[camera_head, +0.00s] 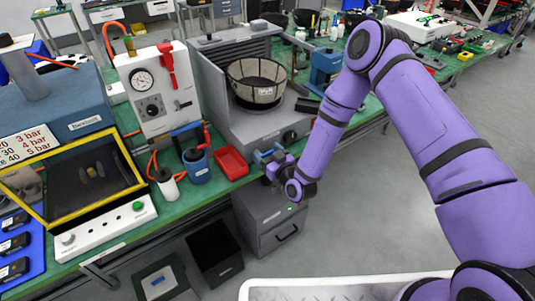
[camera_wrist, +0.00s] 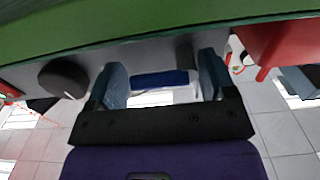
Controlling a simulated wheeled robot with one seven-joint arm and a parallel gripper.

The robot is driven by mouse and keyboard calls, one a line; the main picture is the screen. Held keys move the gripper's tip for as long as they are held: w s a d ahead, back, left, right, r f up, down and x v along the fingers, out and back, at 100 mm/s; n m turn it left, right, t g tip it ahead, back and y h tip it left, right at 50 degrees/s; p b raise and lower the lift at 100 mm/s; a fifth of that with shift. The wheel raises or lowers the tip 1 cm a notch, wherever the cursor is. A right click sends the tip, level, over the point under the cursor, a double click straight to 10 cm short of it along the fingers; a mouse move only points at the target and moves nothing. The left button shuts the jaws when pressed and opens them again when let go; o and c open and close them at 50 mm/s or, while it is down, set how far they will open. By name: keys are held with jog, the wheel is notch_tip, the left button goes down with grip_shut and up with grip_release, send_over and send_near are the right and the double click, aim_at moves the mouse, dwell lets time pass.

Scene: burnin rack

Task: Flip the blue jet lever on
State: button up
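My gripper (camera_head: 270,160) is at the front edge of the green bench, right of the red tray (camera_head: 231,163) and below the grey machine's front. In the wrist view, its two blue-grey fingers (camera_wrist: 161,85) stand apart with a gap between them. A blue bar with something white below it (camera_wrist: 165,78) shows in that gap; I cannot tell what it is or how far off. A blue handle (camera_head: 187,129) shows in front of the white gauge box (camera_head: 158,92), above a blue pot (camera_head: 198,166). I cannot tell whether this is the jet lever. My gripper is apart from it.
The box carries a red lever (camera_head: 167,62). A white bottle (camera_head: 167,186) stands left of the pot. The grey machine (camera_head: 224,82) holds a round basket (camera_head: 256,82). A grey cabinet (camera_head: 271,223) and black bin (camera_head: 214,253) stand below. Open floor lies right.

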aim_at(255, 145)
jog(key=c, duration=0.5)
jog(key=shift+r+n, duration=0.1)
jog(key=shift+n, duration=0.2)
jog(key=n, duration=0.3)
jog(key=shift+a+r+n, duration=0.15)
jog(key=shift+r+n, duration=0.15)
jog(key=shift+r, duration=0.1)
jog(key=n, duration=0.3)
jog(key=shift+s+a+r+n, duration=0.15)
jog(key=shift+s+r+n, duration=0.05)
jog(key=shift+r+n, duration=0.2)
jog(key=n, duration=0.5)
jog(key=shift+s+a+r, duration=0.25)
jog(key=shift+a, duration=0.15)
jog(key=shift+s+a+r+n, duration=0.1)
jog(key=shift+a+n, duration=0.1)
jog(key=shift+n, duration=1)
jog(key=shift+s+a+n, duration=0.1)
jog(key=shift+a+n, duration=0.05)
jog(key=shift+n, duration=1.05)
